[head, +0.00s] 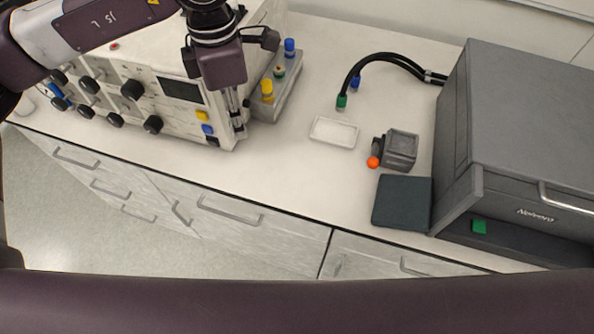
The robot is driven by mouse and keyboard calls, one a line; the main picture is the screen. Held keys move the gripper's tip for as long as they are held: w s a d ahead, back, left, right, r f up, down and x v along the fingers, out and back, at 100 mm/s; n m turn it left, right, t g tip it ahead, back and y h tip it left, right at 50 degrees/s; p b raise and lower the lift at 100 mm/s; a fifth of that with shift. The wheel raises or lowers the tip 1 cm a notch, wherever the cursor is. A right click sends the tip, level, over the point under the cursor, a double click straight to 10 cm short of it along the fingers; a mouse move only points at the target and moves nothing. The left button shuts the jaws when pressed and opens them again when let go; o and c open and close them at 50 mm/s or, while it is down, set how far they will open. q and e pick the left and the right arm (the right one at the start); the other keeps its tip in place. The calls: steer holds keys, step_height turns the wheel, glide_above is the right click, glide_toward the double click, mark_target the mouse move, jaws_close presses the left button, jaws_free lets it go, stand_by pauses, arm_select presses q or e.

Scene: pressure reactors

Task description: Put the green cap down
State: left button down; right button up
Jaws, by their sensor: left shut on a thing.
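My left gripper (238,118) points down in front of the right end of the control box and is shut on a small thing. That thing is mostly hidden between the fingers, and its colour does not show clearly; a green cap is not plainly visible there. A grey rack (284,98) stands just right of the gripper. A shallow white tray (334,132) lies empty on the bench to the right. My right gripper is not in view.
The control box (150,95) with knobs fills the left of the bench. Black hoses with green (341,102) and blue ends arch behind the tray. A small grey device (400,149) with an orange ball, a dark pad (402,202) and a large grey machine (525,130) stand right.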

arm_select(q)
steer(key=w+d+n, duration=0.2)
steer(key=d+n, duration=0.3)
steer(key=n, duration=0.4)
steer(key=r+n+b, duration=0.2)
steer(key=n, duration=1.3)
glide_above(298, 175)
step_height(298, 175, down, 16)
steer(key=p, duration=0.2)
steer(key=shift+r+p, duration=0.1)
steer(key=shift+p, duration=0.3)
step_height(298, 175, down, 4)
steer(key=shift+p, duration=0.5)
steer(key=shift+f+b, duration=0.6)
steer(key=shift+f, duration=0.2)
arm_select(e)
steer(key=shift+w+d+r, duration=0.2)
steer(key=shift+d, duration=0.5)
arm_select(q)
steer(key=c, duration=1.7)
jaws_free()
steer(key=shift+c, duration=0.2)
steer(key=shift+r, duration=0.1)
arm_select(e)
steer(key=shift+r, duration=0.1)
